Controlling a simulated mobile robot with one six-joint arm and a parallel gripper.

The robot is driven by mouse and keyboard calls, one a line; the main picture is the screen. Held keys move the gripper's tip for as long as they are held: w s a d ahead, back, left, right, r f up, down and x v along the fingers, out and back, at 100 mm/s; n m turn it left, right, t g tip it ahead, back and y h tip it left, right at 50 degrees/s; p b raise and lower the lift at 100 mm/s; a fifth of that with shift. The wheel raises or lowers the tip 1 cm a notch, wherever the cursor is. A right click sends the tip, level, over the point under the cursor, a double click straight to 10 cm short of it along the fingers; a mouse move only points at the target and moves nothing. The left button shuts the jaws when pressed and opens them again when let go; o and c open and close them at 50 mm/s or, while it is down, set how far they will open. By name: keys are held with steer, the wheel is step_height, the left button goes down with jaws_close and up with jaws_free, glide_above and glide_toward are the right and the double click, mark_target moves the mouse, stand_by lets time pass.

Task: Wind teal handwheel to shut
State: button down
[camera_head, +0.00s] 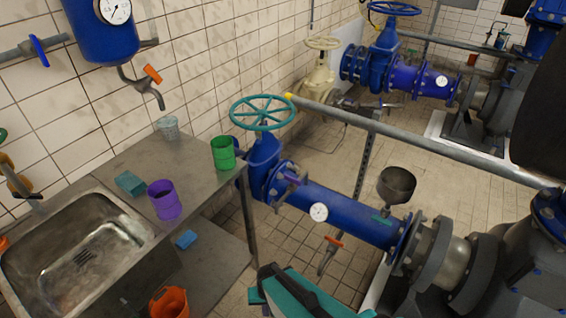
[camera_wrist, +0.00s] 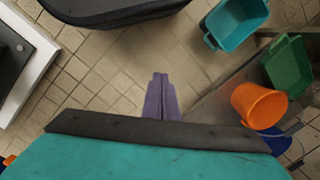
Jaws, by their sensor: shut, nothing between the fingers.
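The teal handwheel (camera_head: 262,113) is a spoked ring on top of a blue gate valve (camera_head: 262,165), in the middle of the head view. It stands just right of the steel counter, with nothing touching it. My gripper (camera_wrist: 161,76) shows in the wrist view as purple fingers pressed together over the tiled floor, empty. In the head view only a teal and dark part of my arm shows at the bottom, well below and apart from the handwheel; the fingertips cannot be made out there. The handwheel is not in the wrist view.
A grey rail (camera_head: 420,140) runs close to the right of the handwheel. A green cup (camera_head: 223,153) stands near it on the counter (camera_head: 105,172). A blue pipe (camera_head: 345,215) with a gauge extends right. Teal (camera_wrist: 237,22), green and orange (camera_wrist: 259,104) bins are near my gripper.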

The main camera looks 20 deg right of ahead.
steer(key=s+d+r+n+g, duration=0.1)
steer(key=s+n+g, duration=0.1)
steer(key=s, duration=0.3)
steer(key=s+d+r+n+g+h, duration=0.1)
steer(key=s+n+g, duration=0.1)
steer(key=s, duration=0.4)
steer(key=shift+d+r+g, duration=0.35)
steer(key=shift+r+g, duration=0.05)
steer(key=shift+g, duration=0.3)
steer(key=shift+w, duration=0.1)
